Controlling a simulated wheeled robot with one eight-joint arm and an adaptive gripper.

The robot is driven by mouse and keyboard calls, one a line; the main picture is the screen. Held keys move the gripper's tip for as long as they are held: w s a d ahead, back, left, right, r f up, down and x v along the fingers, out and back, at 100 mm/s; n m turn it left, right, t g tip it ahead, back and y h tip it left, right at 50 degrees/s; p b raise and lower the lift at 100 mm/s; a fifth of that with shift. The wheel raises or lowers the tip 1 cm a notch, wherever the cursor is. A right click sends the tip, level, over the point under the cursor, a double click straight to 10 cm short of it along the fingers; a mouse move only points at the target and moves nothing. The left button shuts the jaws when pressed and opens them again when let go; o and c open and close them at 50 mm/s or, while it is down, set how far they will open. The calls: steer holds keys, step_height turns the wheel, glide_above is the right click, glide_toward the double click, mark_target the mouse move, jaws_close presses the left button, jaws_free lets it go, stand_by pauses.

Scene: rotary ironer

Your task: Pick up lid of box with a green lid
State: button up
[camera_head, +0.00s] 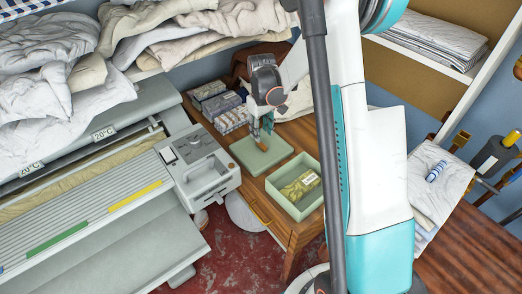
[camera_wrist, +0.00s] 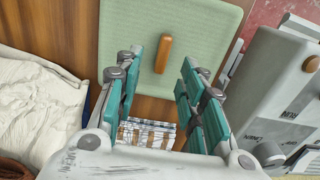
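The green lid (camera_head: 258,154) lies flat on the wooden table, with an orange-brown bar handle on its top. Beside it, toward the front right, stands the open green box (camera_head: 297,186) with a yellow-green packet (camera_head: 301,184) inside. My gripper (camera_head: 262,135) is over the lid, close to the handle. In the wrist view the lid (camera_wrist: 200,30) lies ahead of my gripper (camera_wrist: 155,85), and the handle (camera_wrist: 163,54) shows between the spread teal fingers. The gripper is open and holds nothing. I cannot tell the exact height of the fingertips above the lid.
Several folded cloth bundles (camera_head: 213,102) lie on the table behind the lid. The grey ironer (camera_head: 206,172) with its control unit stands close on the left. White cloth (camera_wrist: 38,105) lies at the left in the wrist view. Folded linen (camera_head: 432,185) is at the right.

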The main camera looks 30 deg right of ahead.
mark_target(261, 143)
steer(key=shift+s+a+f+b, duration=0.1)
steer(key=shift+f+b, duration=0.5)
steer(key=shift+f, duration=0.85)
steer(key=shift+a+f+b, duration=0.1)
steer(key=shift+f+b, duration=0.45)
steer(key=shift+f, duration=0.9)
steer(key=shift+r, duration=0.1)
jaws_close()
